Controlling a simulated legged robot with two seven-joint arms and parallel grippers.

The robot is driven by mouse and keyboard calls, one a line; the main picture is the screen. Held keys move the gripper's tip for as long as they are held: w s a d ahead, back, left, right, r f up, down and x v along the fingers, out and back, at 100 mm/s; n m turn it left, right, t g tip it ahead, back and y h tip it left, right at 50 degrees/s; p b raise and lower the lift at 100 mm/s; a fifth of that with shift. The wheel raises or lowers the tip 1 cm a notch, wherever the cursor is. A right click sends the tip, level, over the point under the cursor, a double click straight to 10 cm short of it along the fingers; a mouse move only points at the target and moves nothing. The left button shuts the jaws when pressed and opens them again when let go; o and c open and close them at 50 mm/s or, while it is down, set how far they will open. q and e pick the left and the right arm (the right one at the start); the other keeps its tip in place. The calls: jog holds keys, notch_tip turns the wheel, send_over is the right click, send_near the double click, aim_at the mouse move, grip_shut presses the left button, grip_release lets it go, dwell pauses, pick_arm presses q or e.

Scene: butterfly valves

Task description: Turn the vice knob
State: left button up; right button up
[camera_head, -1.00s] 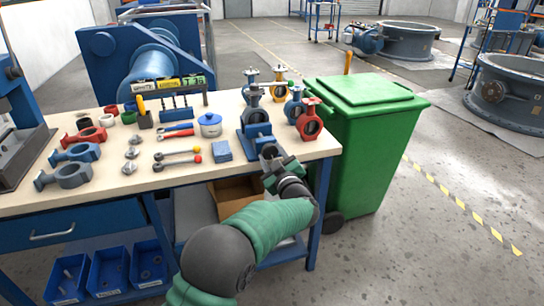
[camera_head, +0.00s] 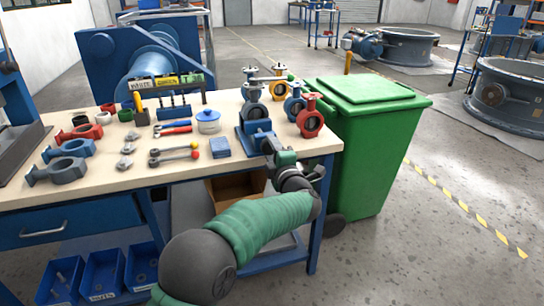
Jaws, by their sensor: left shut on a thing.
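The blue vice (camera_head: 243,143) stands at the right front of the workbench, with a grey butterfly valve (camera_head: 254,110) upright in it. My left gripper (camera_head: 270,148) is at the front of the vice, just above the table's front edge. It is shut on the vice knob, which the fingers and the green gripper body mostly hide. My left arm comes up from the bottom of the view. My right gripper is not in view.
Red (camera_head: 310,120), blue and yellow valves stand right of and behind the vice. A green bin (camera_head: 370,150) stands close at the bench's right side.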

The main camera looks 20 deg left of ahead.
pick_arm(q)
jog(key=n+b, duration=0.1)
jog(key=n, duration=0.1)
jog(key=f+n+b, duration=0.1)
jog(key=n+b, duration=0.1)
jog(key=shift+n, duration=0.3)
jog(key=n+b, duration=0.5)
jog(key=shift+f, duration=0.15)
jog(key=n+b, duration=0.5)
jog(key=shift+n, duration=0.4)
jog(key=shift+r+n+b, duration=0.2)
jog(key=shift+n+b, duration=1.15)
jog(key=shift+n, duration=0.15)
jog(key=shift+r, duration=0.1)
jog(key=o, duration=1.4)
jog(key=shift+w, duration=0.1)
jog(key=shift+c, duration=0.2)
jog(key=shift+r, duration=0.2)
